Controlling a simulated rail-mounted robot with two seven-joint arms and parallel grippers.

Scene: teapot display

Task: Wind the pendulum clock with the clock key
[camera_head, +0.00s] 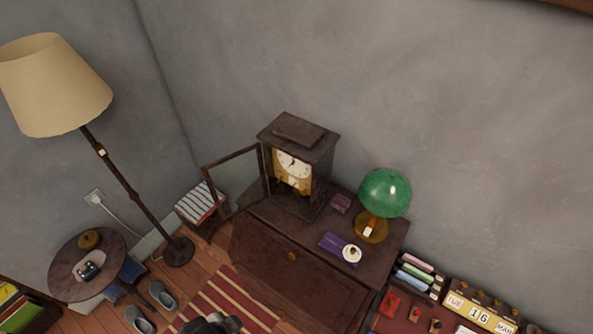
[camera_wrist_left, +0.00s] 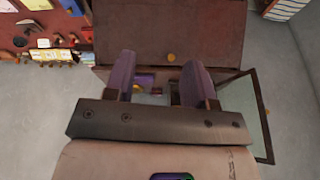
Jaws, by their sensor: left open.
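The pendulum clock (camera_head: 292,165) stands upright on top of a dark wooden bureau (camera_head: 300,275). It has a white dial in a gold front, and its glass door (camera_head: 236,180) is swung open to the left. The door also shows at the right of the left wrist view (camera_wrist_left: 247,110). I cannot make out the clock key in either view. My left gripper (camera_wrist_left: 160,82) has its two purple-padded fingers apart, with nothing clearly held between them. The bureau front lies beyond it. My right gripper is not in view.
A green-shaded lamp (camera_head: 385,193) stands right of the clock. A purple box (camera_head: 333,243) and a small white round item (camera_head: 351,254) lie on the bureau top. A floor lamp (camera_head: 125,185), round side table (camera_head: 62,265) and striped stool (camera_head: 195,205) stand left.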

